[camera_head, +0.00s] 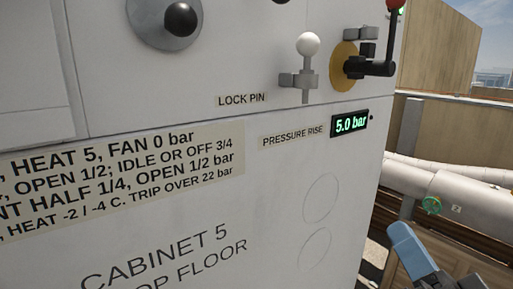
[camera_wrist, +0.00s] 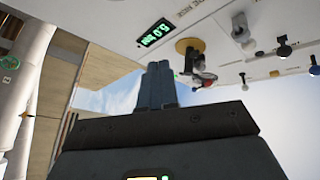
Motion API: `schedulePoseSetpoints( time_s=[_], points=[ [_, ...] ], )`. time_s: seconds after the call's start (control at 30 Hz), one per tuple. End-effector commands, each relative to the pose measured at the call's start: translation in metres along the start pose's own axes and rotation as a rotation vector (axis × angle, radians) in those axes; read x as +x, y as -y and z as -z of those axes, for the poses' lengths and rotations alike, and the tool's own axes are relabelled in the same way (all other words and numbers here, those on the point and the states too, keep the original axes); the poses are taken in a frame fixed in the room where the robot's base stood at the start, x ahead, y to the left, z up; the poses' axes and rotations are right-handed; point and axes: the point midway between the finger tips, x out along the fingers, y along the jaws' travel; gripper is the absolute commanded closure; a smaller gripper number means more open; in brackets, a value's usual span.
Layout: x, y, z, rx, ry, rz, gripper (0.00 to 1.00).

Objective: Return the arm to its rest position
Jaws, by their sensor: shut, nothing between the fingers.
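My gripper (camera_wrist: 158,68) shows in the wrist view with its two blue-grey fingers together and nothing between them. In the head view its blue fingers (camera_head: 400,234) are at the lower right, beside the cabinet's right edge and apart from it. The white cabinet (camera_head: 200,215) fills most of the head view. A black crank handle (camera_head: 375,68) on a yellow disc (camera_head: 343,67) is on its upper right part. It also shows in the wrist view (camera_wrist: 190,64), beyond my fingertips. Most of my arm is out of view.
The lock pin (camera_head: 307,62) with a white ball stands left of the crank. The pressure display (camera_head: 350,123) reads 5.0 bar. A tan wall (camera_head: 435,45) stands behind.

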Motion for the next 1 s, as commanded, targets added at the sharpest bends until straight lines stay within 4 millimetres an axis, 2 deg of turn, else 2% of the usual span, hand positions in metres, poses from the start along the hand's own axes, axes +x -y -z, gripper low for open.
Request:
schedulePoseSetpoints(
  time_s=[0.03,0.2,0.5,0.8,0.9,1.0],
  points=[
    [-0.018,-0.013,-0.011,-0.044,0.028,-0.026,1.00],
    [-0.073,-0.044,-0.036,-0.192,0.105,-0.082,1.00],
    [-0.181,-0.078,-0.066,-0.428,0.253,-0.172,1.00],
    [-0.287,-0.081,-0.075,-0.623,0.406,-0.244,1.00],
    [-0.311,-0.077,-0.075,-0.669,0.444,-0.259,1.00],
    [-0.327,-0.073,-0.074,-0.699,0.469,-0.268,1.00]
  ],
)
